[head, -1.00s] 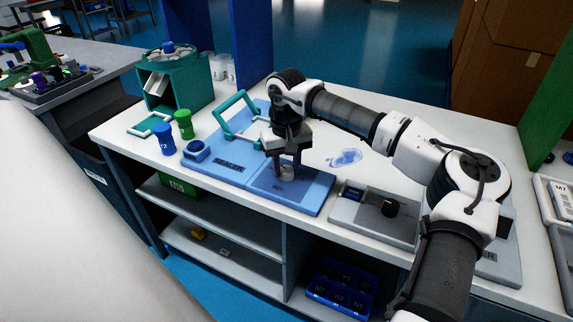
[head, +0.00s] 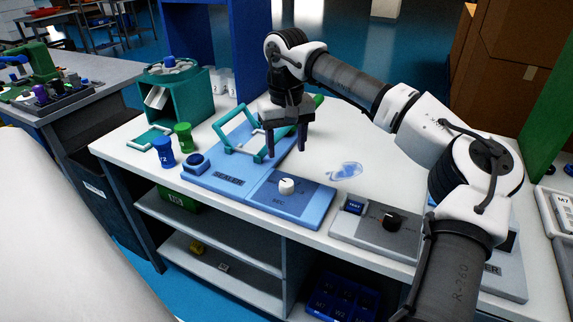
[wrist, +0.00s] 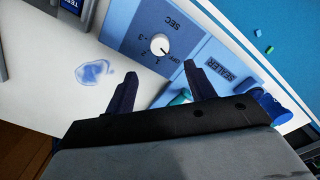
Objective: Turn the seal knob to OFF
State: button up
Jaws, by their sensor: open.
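The white round seal knob (head: 287,186) sits on the blue sealer panel (head: 312,207), above the marking SEC. The wrist view shows the knob (wrist: 160,45) with a dark pointer mark and a dial reading OFF, 1, 2 and 3. The pointer seems to slant to the lower right there, but I cannot tell surely which marking it meets. My gripper (head: 286,150) is open and empty, above and apart from the knob. Its two dark fingers (wrist: 160,72) also show in the wrist view, with the knob beyond their tips.
The sealer's teal frame handle (head: 240,133) stands raised at the left of my gripper. A blue button (head: 196,161) and blue and green bottles (head: 184,138) are further left. A grey box with a black knob (head: 391,220) is at right. A clear bluish film (head: 345,170) lies on the white table.

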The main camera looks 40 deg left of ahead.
jog(key=shift+r, duration=1.7)
